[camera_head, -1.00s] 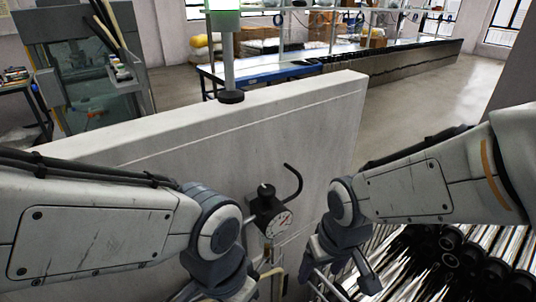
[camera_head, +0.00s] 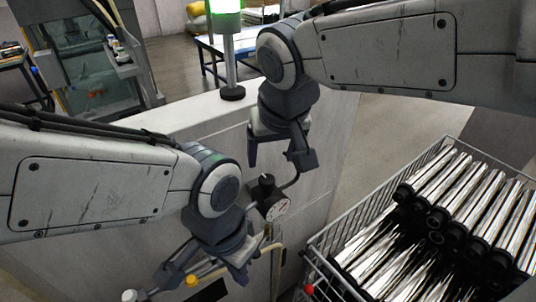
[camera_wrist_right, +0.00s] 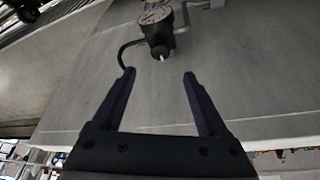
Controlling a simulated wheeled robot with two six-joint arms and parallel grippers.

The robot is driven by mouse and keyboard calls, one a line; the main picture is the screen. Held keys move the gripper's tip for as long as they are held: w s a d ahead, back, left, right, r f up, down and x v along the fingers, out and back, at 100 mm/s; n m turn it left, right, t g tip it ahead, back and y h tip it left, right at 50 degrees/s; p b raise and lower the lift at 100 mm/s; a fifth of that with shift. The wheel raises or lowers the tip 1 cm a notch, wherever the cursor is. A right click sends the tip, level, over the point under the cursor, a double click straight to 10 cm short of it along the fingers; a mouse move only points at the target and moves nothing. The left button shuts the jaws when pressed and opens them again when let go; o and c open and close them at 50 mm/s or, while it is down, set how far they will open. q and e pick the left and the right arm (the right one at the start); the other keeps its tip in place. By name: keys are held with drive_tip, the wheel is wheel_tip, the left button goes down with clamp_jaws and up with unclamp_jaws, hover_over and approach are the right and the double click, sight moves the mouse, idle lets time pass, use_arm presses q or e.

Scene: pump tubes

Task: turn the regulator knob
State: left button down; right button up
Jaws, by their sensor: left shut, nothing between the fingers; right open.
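The regulator (camera_head: 264,194) is a black body with a dark knob (camera_head: 265,181) on top and a round white gauge (camera_head: 277,209), mounted on the side of the white cabinet. A dark curved hose rises beside it. My right gripper (camera_head: 277,158) is open and empty just above the knob. In the right wrist view the knob (camera_wrist_right: 160,52) lies just beyond the open fingertips (camera_wrist_right: 159,75), roughly centred between them and apart from them. My left gripper (camera_head: 238,272) is shut and empty, below and left of the regulator; its fingertips are hard to make out.
A wire cart (camera_head: 322,240) full of shiny metal tubes stands at the right. A yellow knob (camera_head: 191,281) and a white knob (camera_head: 130,296) sit low at the left.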

sight(267, 178)
drive_tip(key=p+x, duration=0.2)
drive_tip(key=x, duration=0.8)
drive_tip(key=shift+w+f, duration=0.1)
drive_tip(key=shift+w, duration=0.05)
clamp_jaws()
